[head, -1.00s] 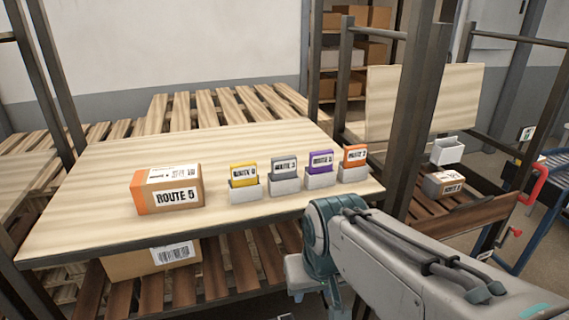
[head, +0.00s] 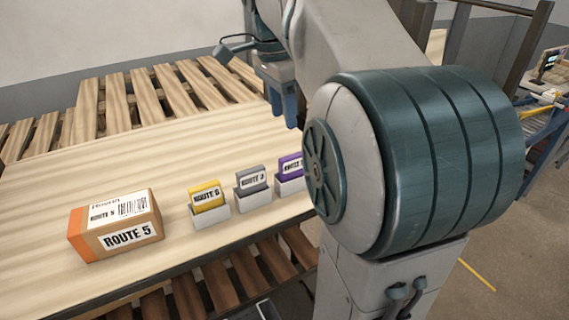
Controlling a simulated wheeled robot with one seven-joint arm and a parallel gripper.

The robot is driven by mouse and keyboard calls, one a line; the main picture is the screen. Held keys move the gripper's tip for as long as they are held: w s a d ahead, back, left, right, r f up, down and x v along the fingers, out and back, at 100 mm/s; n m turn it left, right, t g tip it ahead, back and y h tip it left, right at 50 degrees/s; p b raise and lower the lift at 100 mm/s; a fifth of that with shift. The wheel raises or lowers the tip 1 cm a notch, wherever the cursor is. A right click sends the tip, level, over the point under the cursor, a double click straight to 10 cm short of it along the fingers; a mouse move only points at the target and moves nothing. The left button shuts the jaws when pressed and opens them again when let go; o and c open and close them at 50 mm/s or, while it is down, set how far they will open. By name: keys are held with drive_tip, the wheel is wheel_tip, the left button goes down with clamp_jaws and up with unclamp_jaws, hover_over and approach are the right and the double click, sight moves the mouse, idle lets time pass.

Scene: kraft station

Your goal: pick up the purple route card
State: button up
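The purple route card (head: 290,166) stands upright in a white holder (head: 290,186) on the wooden table (head: 170,160). It is the rightmost card I can see, and my arm covers its right part. My gripper (head: 285,118) hangs above the table, fingers pointing down, above and behind the purple card in the picture. It is apart from the card. The fingers are small and partly overlapped by my arm, so their opening is unclear. I see nothing held between them.
A grey card (head: 251,180) and a yellow card (head: 207,196) stand in white holders to the left. A cardboard Route 5 box (head: 115,226) sits farther left. Pallets (head: 150,95) lie behind the table. A blue cart (head: 545,135) stands at the right.

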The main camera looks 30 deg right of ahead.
sight(292, 156)
drive_tip(key=f, duration=0.6)
drive_tip(key=shift+s+d+f, duration=0.1)
drive_tip(key=shift+d+f, duration=0.2)
drive_tip(key=shift+d, duration=0.1)
drive_tip(key=shift+s+d+f+p, duration=0.1)
drive_tip(key=shift+d+f+p, duration=0.1)
drive_tip(key=shift+f, duration=0.7)
drive_tip(key=shift+s+d+f+p, duration=0.15)
drive_tip(key=shift+f+p, duration=0.1)
drive_tip(key=shift+f, duration=0.7)
drive_tip(key=shift+s+d+f+p, duration=0.1)
drive_tip(key=shift+d+f+p, duration=0.1)
drive_tip(key=shift+f, duration=0.7)
drive_tip(key=shift+a, duration=0.1)
clamp_jaws()
